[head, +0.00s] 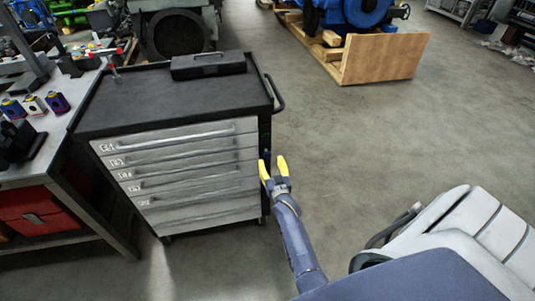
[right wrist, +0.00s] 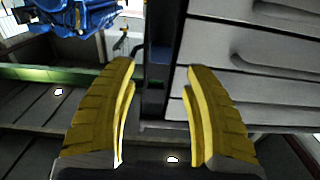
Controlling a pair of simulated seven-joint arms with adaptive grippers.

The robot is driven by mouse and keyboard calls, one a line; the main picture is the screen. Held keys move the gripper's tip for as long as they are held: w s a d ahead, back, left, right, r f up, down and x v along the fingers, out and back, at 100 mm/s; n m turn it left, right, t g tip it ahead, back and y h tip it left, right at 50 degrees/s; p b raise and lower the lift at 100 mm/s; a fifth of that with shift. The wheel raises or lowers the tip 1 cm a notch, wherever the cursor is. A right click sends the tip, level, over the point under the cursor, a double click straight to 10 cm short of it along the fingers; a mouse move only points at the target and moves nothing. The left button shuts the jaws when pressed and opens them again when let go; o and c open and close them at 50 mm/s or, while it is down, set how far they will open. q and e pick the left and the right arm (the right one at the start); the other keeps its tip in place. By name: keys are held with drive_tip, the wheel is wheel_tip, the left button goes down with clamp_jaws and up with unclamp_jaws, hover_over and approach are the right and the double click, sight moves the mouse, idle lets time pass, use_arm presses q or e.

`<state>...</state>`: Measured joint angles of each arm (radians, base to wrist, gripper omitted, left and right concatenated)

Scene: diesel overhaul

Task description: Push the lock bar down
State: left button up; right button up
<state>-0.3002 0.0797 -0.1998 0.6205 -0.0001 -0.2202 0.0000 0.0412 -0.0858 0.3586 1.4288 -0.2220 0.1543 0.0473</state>
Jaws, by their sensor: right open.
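The tool cabinet (head: 170,165) has several light drawers and a dark top; its drawers (right wrist: 250,62) also show at the right of the right wrist view. I cannot tell for sure which part is the lock bar. My right gripper (head: 273,167) is open and empty at the cabinet's front right edge. In the right wrist view its yellow fingers (right wrist: 160,66) stand either side of the strip; contact cannot be told. My left gripper is not in view.
A black case (head: 208,65) lies on the cabinet top, and a side handle (head: 276,95) sticks out at right. A workbench (head: 45,150) stands close on the left. A blue engine on a wooden pallet (head: 385,60) is at the back.

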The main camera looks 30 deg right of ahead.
sight(268, 155)
drive_tip(key=shift+x, duration=3.05)
drive_tip(key=shift+c, duration=0.5)
